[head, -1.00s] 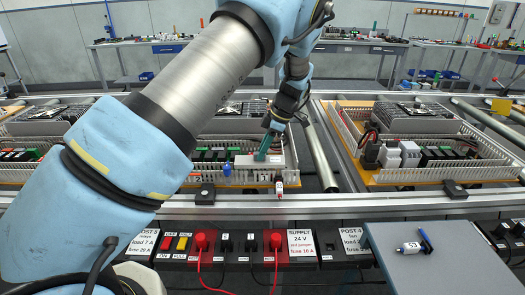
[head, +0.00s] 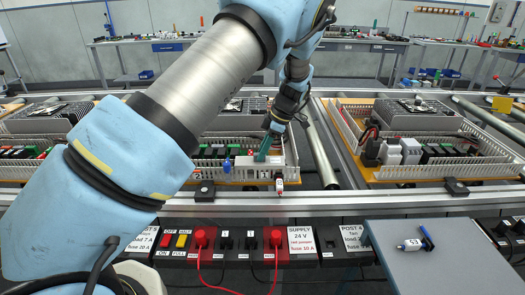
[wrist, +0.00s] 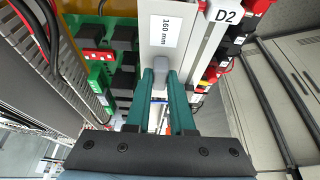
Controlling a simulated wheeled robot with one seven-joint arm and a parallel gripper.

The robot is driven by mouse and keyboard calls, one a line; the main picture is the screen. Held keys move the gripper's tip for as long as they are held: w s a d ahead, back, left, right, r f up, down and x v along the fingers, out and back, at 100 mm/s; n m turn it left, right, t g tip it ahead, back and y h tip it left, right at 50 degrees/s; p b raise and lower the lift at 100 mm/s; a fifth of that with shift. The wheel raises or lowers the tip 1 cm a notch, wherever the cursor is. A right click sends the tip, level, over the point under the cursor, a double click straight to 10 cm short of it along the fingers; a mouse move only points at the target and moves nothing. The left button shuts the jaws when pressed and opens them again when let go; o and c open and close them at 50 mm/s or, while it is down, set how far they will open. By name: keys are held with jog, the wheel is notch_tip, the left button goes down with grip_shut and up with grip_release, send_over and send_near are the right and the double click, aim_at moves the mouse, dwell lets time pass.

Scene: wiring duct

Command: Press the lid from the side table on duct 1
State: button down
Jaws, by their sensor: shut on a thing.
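The lid (wrist: 158,50) is a pale grey strip marked "160 mm" with a grey grip knob (wrist: 159,67). In the wrist view my gripper (wrist: 165,78) has its two teal fingers shut on the knob. In the head view my gripper (head: 263,153) is low over the front right of the middle panel, and the lid (head: 252,166) is below it, partly hidden.
Dark relays (wrist: 124,60) and a green board stand left of the lid; red and black terminals (wrist: 237,45) stand to its right. Another panel (head: 405,150) sits on the right of the conveyor.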

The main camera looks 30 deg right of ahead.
jog(key=shift+f, duration=0.4)
jog(key=c, duration=0.7)
grip_release()
jog(key=b+v, duration=0.3)
jog(key=v, duration=0.7)
jog(key=shift+r, duration=0.4)
jog(key=shift+d, duration=0.1)
